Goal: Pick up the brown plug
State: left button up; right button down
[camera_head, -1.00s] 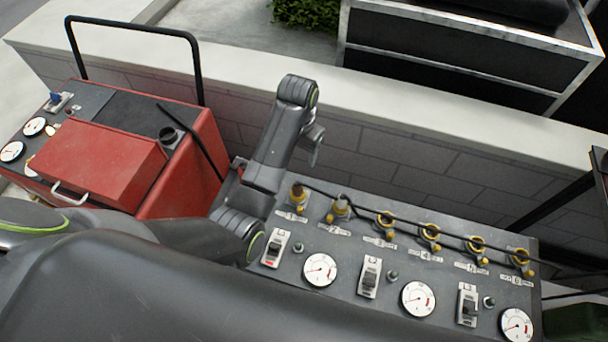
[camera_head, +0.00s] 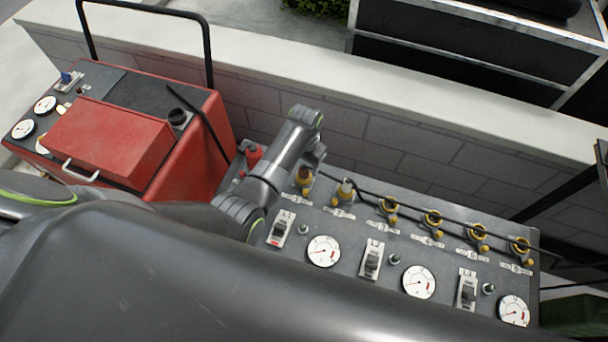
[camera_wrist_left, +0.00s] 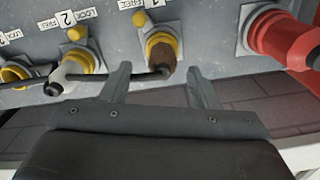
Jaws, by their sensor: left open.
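The brown plug (camera_head: 304,175) sits in the first yellow socket at the left end of the grey panel (camera_head: 420,250). In the left wrist view the brown plug (camera_wrist_left: 160,52) shows near the top middle, with a black cable leading off to the left. My left gripper (camera_wrist_left: 158,82) is open and empty. Its two fingers point at the plug from either side, with the tips just short of it or level with it; contact cannot be told. In the head view my left gripper (camera_head: 314,158) is partly hidden by its own wrist, close to the plug. My right gripper is not visible.
A white plug (camera_head: 346,188) sits in the socket to the right, and it also shows in the left wrist view (camera_wrist_left: 72,74). A red connector (camera_wrist_left: 284,40) stands on the other side. Cables run along the sockets. A brick wall (camera_head: 400,150) stands behind.

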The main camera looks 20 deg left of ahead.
pick_arm(q)
jog(key=shift+a+f, duration=0.15)
jog(key=shift+f, duration=1.95)
jog(key=c, duration=1)
